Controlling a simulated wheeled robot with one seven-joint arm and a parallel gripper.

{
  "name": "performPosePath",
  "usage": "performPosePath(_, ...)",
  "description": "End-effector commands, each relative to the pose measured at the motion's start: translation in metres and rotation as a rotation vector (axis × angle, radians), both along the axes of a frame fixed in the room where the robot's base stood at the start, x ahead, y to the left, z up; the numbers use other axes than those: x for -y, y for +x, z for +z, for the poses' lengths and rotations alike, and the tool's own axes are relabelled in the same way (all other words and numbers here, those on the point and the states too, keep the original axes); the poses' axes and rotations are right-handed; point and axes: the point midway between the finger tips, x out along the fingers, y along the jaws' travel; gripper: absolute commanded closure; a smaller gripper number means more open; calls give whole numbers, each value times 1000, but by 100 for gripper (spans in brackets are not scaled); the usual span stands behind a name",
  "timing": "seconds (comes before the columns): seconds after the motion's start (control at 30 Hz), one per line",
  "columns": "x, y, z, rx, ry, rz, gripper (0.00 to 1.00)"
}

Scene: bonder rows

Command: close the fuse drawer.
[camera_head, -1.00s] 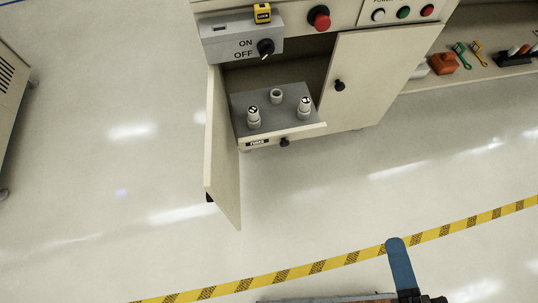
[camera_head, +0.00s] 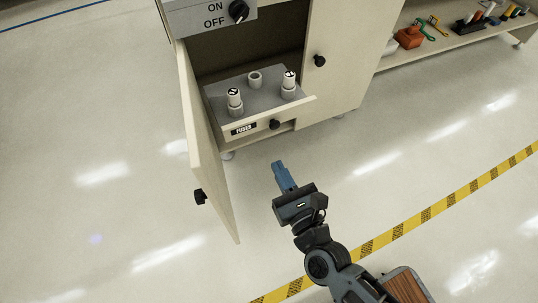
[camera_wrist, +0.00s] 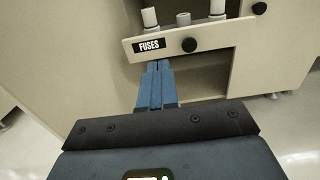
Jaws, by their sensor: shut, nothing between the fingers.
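The fuse drawer (camera_head: 268,122) is pulled out of the cabinet's open left compartment. Its front bears a "FUSES" label and a black knob (camera_head: 275,124). Two fuses with white caps (camera_head: 235,97) (camera_head: 289,80) stand in holders on its grey top, and a third holder (camera_head: 255,79) between them is empty. My gripper (camera_head: 280,168) is shut and empty, in front of and below the drawer front. In the wrist view the drawer front (camera_wrist: 215,38) is just ahead, and the blue fingertips (camera_wrist: 158,66) overlap its lower edge by the label. I cannot tell whether they touch it.
The left cabinet door (camera_head: 205,140) stands open, jutting out left of the drawer. The right door (camera_head: 340,60) is shut. A grey ON/OFF switch box (camera_head: 210,17) is above. A shelf with tools (camera_head: 450,40) is at right. Yellow-black floor tape (camera_head: 430,210) crosses the clear floor.

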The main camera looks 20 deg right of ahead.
Motion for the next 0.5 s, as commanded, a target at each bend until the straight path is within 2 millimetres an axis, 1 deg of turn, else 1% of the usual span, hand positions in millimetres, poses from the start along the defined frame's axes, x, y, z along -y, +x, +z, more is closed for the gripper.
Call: performPosePath(0.5,1,97,2,2,-5,-2,100)
